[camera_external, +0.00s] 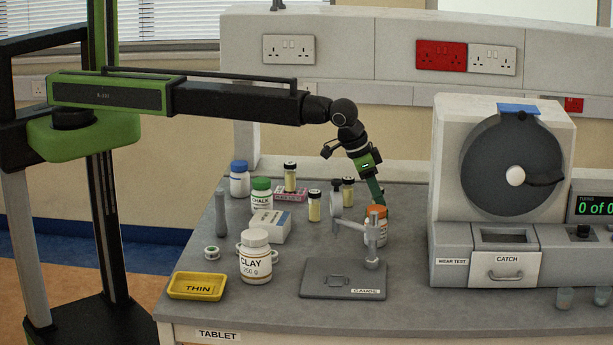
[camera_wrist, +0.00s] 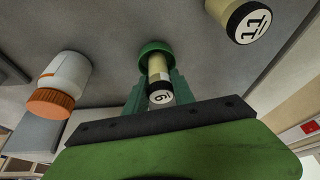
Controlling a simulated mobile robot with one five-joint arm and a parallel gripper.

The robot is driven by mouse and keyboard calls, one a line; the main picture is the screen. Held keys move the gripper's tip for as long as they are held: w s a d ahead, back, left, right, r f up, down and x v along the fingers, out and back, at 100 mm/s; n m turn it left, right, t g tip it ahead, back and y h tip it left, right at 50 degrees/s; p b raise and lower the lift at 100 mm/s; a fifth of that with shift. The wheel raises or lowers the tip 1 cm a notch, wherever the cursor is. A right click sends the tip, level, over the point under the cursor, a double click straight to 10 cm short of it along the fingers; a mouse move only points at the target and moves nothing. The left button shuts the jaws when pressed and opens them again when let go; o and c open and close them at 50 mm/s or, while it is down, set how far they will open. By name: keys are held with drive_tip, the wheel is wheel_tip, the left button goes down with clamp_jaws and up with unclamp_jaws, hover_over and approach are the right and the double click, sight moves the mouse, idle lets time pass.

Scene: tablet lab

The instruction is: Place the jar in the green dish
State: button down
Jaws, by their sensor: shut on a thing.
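In the wrist view, my gripper (camera_wrist: 158,88) is shut on a small cream jar (camera_wrist: 157,68) with a black cap, marked with one digit that reads as 9 or 6. The jar's base end meets the round green dish (camera_wrist: 153,47); I cannot tell whether it rests inside or hangs just above. In the external view, my gripper (camera_external: 377,194) points down behind the orange-lidded bottle (camera_external: 376,226). The held jar and the dish are hidden there.
The orange-lidded bottle also shows in the wrist view (camera_wrist: 68,75), left of my gripper. A similar jar marked 11 (camera_wrist: 232,8) stands right. The gauge stand (camera_external: 342,279) is in front; the wear-test machine (camera_external: 505,170) is right. Several vials and bottles stand left.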

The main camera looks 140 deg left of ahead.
drive_tip(key=shift+f, duration=0.25)
drive_tip(key=c, duration=1.1)
unclamp_jaws()
drive_tip(key=shift+r, duration=0.1)
drive_tip(key=shift+o, duration=0.2)
drive_tip(key=shift+r, duration=0.1)
drive_tip(key=shift+r, duration=0.3)
drive_tip(key=p+v, duration=1.1)
drive_tip(key=shift+d+r, duration=0.15)
drive_tip(key=shift+r, duration=0.1)
